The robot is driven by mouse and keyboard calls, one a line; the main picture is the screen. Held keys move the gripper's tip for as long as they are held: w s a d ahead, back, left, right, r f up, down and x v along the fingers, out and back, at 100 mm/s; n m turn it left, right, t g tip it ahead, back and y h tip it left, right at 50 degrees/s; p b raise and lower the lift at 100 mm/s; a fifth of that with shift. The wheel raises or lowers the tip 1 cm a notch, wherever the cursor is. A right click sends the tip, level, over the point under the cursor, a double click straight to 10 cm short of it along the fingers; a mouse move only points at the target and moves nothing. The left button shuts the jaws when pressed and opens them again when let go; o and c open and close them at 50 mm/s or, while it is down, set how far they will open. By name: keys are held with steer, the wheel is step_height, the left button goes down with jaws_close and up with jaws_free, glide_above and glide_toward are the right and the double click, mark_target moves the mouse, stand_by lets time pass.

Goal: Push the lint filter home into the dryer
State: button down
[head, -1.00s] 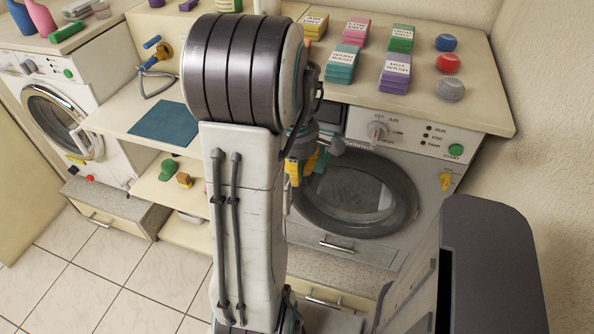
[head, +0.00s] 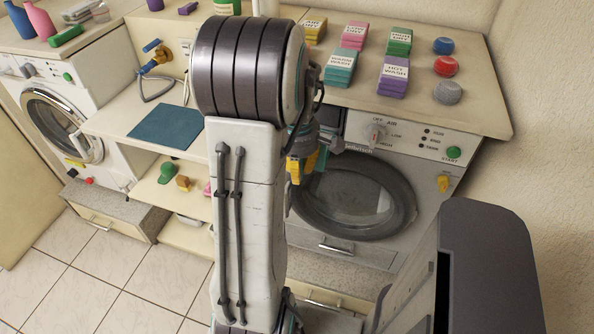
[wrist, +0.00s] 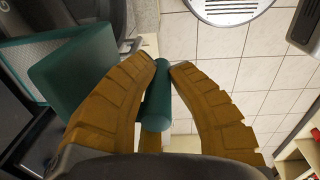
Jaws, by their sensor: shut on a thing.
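The dryer (head: 405,160) stands at the right in the head view, with its round dark door below a control panel. My gripper (head: 302,168) is at the left part of its front, mostly hidden behind my arm. In the wrist view the yellow fingers of my gripper (wrist: 165,68) are shut on the green bar handle of the lint filter (wrist: 156,100). The filter's green block (wrist: 78,68) and pale mesh extend to the left, beside dark surfaces. I cannot tell how far the filter sits in the dryer.
The counter above the dryer holds several labelled stacks (head: 393,80) and three balls (head: 446,66). A washing machine (head: 60,120) stands at the left. A dark blue mat (head: 165,126) lies on the lower shelf top between them. Tiled floor (head: 80,265) is clear at lower left.

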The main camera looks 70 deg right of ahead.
steer(key=shift+d, duration=0.25)
steer(key=shift+d, duration=0.3)
steer(key=shift+d+p, duration=0.45)
steer(key=shift+d, duration=0.2)
steer(key=shift+d, duration=0.35)
steer(key=shift+d+p, duration=0.35)
steer(key=shift+d, duration=0.25)
steer(key=shift+d, duration=0.35)
steer(key=shift+d+p, duration=0.8)
steer(key=shift+d, duration=0.5)
steer(key=shift+d, duration=0.35)
steer(key=shift+d+p, duration=0.75)
steer(key=shift+d, duration=0.2)
